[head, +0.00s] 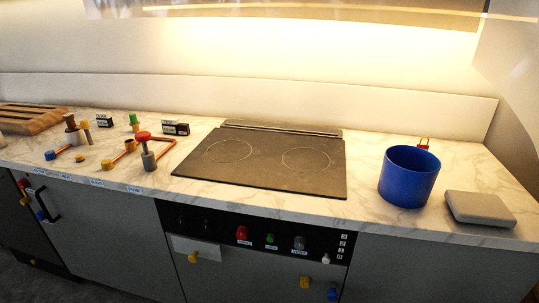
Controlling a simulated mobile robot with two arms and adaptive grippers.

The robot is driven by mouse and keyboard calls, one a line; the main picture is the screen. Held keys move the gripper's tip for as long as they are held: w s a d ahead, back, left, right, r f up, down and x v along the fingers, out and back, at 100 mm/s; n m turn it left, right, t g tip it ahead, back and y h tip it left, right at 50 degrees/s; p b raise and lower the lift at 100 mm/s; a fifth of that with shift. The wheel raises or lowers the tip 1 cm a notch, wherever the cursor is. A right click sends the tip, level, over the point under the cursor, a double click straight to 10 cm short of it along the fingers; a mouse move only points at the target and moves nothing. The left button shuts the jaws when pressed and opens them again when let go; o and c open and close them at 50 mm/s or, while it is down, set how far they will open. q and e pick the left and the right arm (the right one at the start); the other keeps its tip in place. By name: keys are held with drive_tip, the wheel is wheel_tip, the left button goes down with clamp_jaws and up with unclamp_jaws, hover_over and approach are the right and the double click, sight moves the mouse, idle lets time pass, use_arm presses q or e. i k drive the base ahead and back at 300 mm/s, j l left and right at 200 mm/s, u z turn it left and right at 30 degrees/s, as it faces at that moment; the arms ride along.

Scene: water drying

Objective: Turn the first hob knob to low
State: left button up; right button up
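The hob (272,177) is a dark flat plate with two ring marks, set in the marble-look counter. Below it is a black control panel (222,214). The panel carries a red knob (242,233), a green knob (270,239) and a grey knob (299,243), with small labels beneath them. Two dark knobs, a left one (181,218) and a right one (207,222), are hard to make out against the panel. I cannot tell which knob is the first, nor read any setting. Neither of my grippers is in view.
A blue pot (408,178) and a grey block (480,208) stand right of the hob. Coloured fittings (148,155) and a wooden board (30,119) lie to the left. Yellow knobs, left (193,257) and right (305,282), stick out below the panel. The hob top is clear.

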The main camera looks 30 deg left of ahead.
sight(183, 221)
drive_tip(key=u, duration=1.55)
